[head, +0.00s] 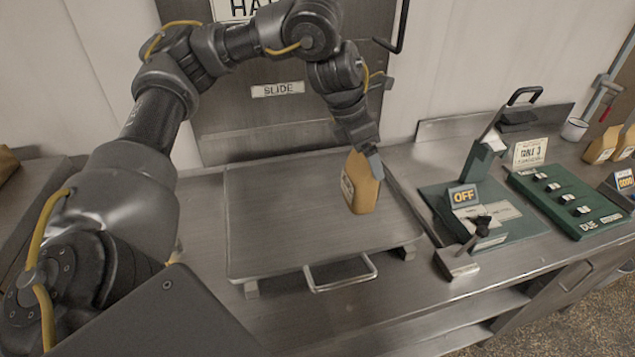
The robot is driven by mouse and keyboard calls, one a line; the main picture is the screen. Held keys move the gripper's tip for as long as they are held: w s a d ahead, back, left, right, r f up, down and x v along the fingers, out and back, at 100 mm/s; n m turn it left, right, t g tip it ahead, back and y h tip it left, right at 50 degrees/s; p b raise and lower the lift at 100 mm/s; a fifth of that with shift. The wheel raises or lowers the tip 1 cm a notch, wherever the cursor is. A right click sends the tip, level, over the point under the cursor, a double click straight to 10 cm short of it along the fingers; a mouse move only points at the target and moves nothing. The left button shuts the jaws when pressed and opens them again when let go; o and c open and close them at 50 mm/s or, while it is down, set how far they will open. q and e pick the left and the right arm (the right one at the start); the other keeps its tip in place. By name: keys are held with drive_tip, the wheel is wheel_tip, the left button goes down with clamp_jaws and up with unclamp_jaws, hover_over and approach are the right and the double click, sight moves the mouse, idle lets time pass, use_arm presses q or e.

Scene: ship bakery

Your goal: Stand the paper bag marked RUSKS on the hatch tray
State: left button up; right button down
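A tan paper bag (362,190) is upright at the right part of the hatch tray, its base at or just above the tray surface; I cannot tell which. A pale label shows on its left side, too oblique to read. The hatch tray (280,220) is a flat metal plate with a front handle, otherwise bare. My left gripper (366,163) comes down from above and is shut on the top of the bag; one finger shows at the bag's right side and the other is hidden. My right gripper is not in view.
A closed hatch door marked SLIDE (278,90) stands behind the tray. Right of the tray are a green-based device with an OFF sign (463,196) and a green board with knobs (570,205).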

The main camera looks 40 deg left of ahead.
use_arm(q)
drive_tip(key=s+a+f, duration=0.1)
drive_tip(key=a+f, duration=1)
drive_tip(key=shift+s+f, duration=0.35)
drive_tip(key=shift+s, duration=0.05)
drive_tip(key=o, duration=1)
drive_tip(key=shift+f, duration=0.15)
drive_tip(key=shift+o, duration=1.2)
drive_tip(key=shift+a, duration=0.1)
